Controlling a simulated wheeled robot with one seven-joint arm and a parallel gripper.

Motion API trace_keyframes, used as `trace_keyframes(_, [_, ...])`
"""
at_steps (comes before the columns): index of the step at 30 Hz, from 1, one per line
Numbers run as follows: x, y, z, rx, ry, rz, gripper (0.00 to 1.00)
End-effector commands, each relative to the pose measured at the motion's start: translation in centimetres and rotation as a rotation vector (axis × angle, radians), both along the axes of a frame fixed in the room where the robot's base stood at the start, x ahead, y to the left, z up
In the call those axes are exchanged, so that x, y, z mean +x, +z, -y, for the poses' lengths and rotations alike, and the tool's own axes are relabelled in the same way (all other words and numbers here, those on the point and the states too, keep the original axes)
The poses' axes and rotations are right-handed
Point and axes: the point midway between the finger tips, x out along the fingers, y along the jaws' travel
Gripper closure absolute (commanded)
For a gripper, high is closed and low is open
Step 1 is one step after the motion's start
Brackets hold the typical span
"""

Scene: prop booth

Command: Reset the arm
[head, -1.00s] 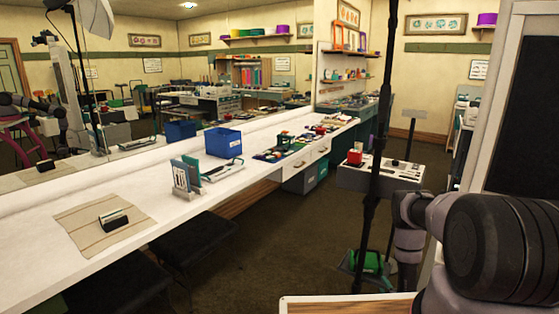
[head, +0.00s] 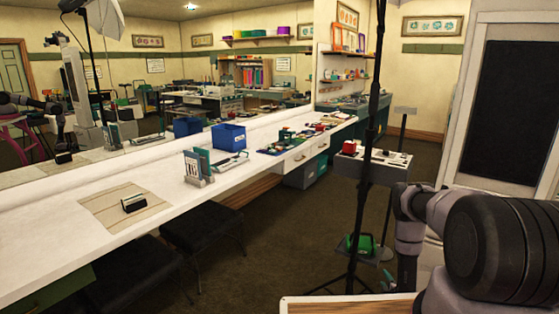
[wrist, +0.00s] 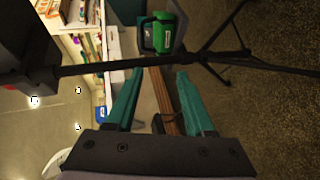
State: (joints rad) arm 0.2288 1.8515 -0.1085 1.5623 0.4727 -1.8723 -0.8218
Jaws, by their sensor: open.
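My arm (head: 500,245) is bent at the right of the head view, its forearm pointing down beside the black stand pole. In the wrist view my gripper (wrist: 159,74) shows two teal fingers, apart, with nothing held between them. In the head view a bit of teal at the arm's lower end seems to be the fingers; the rest is hidden. Beyond the fingertips in the wrist view is a green object with a dark handle (wrist: 164,33). It also shows low behind the pole in the head view (head: 362,245).
A black stand pole (head: 372,110) rises close to my arm. A grey trolley (head: 350,166) is behind it. A long white counter (head: 60,245) holds a blue bin (head: 228,137) and a dark block on a striped mat (head: 100,209). A framed dark board (head: 510,110) stands right. Floor is open mid-view.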

Motion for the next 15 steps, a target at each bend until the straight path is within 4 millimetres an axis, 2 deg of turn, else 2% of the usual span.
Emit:
trace_keyframes(8, [4.0,3.9,1.2,0.065,-0.059,0.001,0.47])
trace_keyframes(11, [6.0,6.1,1.7,0.104,-0.09,0.001,0.47])
trace_keyframes(15, [9.1,10.2,2.5,0.173,-0.144,0.0,0.47])
